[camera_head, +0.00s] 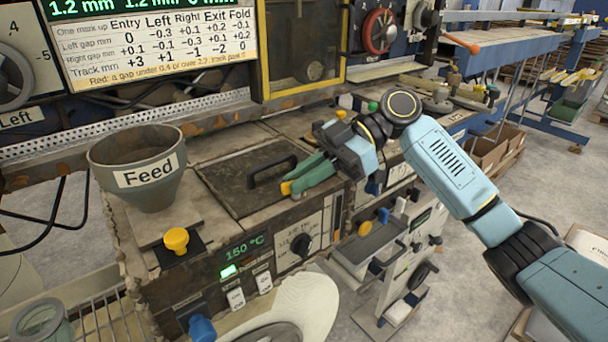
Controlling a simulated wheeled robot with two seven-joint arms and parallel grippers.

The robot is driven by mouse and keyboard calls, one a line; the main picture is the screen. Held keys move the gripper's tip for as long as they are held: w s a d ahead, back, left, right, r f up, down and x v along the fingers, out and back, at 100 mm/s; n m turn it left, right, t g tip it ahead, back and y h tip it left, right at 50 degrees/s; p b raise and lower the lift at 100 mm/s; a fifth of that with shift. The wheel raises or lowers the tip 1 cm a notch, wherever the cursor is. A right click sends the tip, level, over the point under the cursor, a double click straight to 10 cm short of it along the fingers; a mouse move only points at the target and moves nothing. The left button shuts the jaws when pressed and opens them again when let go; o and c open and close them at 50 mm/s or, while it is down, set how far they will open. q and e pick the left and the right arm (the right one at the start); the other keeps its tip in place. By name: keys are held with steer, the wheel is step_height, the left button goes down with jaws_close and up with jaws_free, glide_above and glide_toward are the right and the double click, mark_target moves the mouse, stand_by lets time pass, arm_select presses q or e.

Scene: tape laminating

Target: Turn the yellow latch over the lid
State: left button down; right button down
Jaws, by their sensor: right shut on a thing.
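The yellow latch (286,188) shows as a small yellow-orange piece at the right front edge of the lid. The dark flat lid (225,183) lies closed on the machine top and has a black bar handle (272,171). My right gripper (291,183) reaches in from the right, its green fingers shut on the latch. The fingers hide most of the latch, so I cannot tell how far it is turned. My left gripper is not in view.
A grey Feed funnel (138,170) stands left of the lid. A yellow knob (176,240) sits in front of it. The front panel has a 150 °C display (243,247) and a black dial (301,244). A machine wall with a yellow-framed window (305,45) rises behind.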

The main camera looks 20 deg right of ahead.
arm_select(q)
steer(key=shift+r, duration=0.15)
arm_select(e)
steer(key=shift+t, duration=0.4)
steer(key=shift+s+m+t+p, duration=0.15)
steer(key=shift+m+t+p, duration=0.25)
steer(key=shift+m+t, duration=0.35)
steer(key=shift+s+r+m+t+p, duration=0.15)
steer(key=shift+m+t+p, duration=0.3)
steer(key=shift+m+t, duration=0.3)
arm_select(q)
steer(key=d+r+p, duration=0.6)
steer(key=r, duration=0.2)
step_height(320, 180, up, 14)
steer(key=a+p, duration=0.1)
steer(key=p, duration=1.3)
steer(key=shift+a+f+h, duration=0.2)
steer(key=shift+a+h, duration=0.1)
arm_select(e)
steer(key=shift+s+a+m+t+h, duration=0.2)
steer(key=shift+m+t+h, duration=1.3)
steer(key=shift+m+t, duration=0.55)
steer(key=shift+s+a+m+t+h, duration=0.15)
steer(key=shift+m+t+h, duration=1.5)
steer(key=shift+m, duration=0.65)
steer(key=shift+s+a+m+t+h, duration=0.2)
steer(key=shift+m+t+h, duration=1.15)
steer(key=shift+m+t, duration=0.75)
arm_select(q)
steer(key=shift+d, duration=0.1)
